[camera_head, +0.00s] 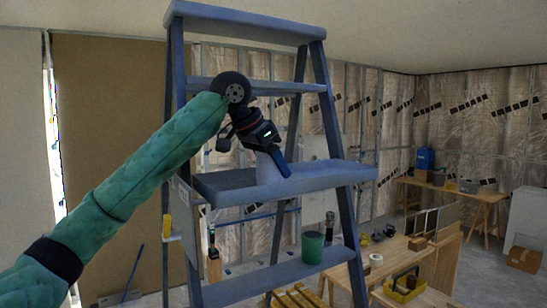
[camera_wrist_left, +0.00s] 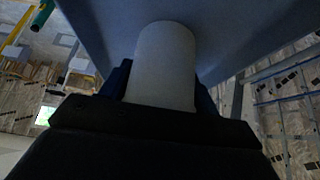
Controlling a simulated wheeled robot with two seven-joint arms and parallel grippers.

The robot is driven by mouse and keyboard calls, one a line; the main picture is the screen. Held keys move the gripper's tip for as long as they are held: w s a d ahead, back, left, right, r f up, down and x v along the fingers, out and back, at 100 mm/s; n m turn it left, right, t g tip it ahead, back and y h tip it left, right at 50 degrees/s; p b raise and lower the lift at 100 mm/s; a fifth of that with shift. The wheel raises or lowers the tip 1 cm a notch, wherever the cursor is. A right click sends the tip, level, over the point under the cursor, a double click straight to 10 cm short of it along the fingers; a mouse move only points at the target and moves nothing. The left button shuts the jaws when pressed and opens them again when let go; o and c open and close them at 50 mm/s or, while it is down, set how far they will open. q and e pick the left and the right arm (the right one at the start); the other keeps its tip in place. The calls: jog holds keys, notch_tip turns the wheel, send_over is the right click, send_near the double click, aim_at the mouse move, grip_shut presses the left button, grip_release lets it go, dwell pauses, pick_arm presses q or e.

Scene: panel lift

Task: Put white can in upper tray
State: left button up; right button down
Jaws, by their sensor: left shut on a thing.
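The white can (camera_head: 267,170) is at the upper tray (camera_head: 230,190) of the blue stepladder, upright or nearly so. My left gripper (camera_head: 278,162) is shut on it from above and behind. In the left wrist view the can (camera_wrist_left: 166,65) sits between the two dark blue fingers of my left gripper (camera_wrist_left: 163,88), with the blue tray surface (camera_wrist_left: 100,25) around its far end. I cannot tell whether the can's base touches the tray. My right gripper is out of view.
A green can (camera_head: 312,247) stands on the lower tray (camera_head: 265,282). A workbench (camera_head: 385,255) with small items and a yellow toolbox (camera_head: 405,285) are at right. The upper tray's right part is clear.

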pick_arm(q)
jog(key=shift+d+f, duration=0.2)
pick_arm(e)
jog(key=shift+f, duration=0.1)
pick_arm(q)
jog(key=o, duration=1.1)
jog(key=shift+a, duration=0.1)
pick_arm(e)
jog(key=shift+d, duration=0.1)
pick_arm(q)
jog(key=shift+r, duration=0.15)
jog(key=shift+s+a+r+b, duration=0.1)
jog(key=shift+r+b, duration=0.1)
jog(key=shift+b, duration=0.25)
jog(key=b+v, duration=0.4)
jog(key=v, duration=0.7)
jog(key=shift+s+a+r+b, duration=0.1)
jog(key=shift+r+b, duration=0.1)
jog(key=shift+b, duration=0.15)
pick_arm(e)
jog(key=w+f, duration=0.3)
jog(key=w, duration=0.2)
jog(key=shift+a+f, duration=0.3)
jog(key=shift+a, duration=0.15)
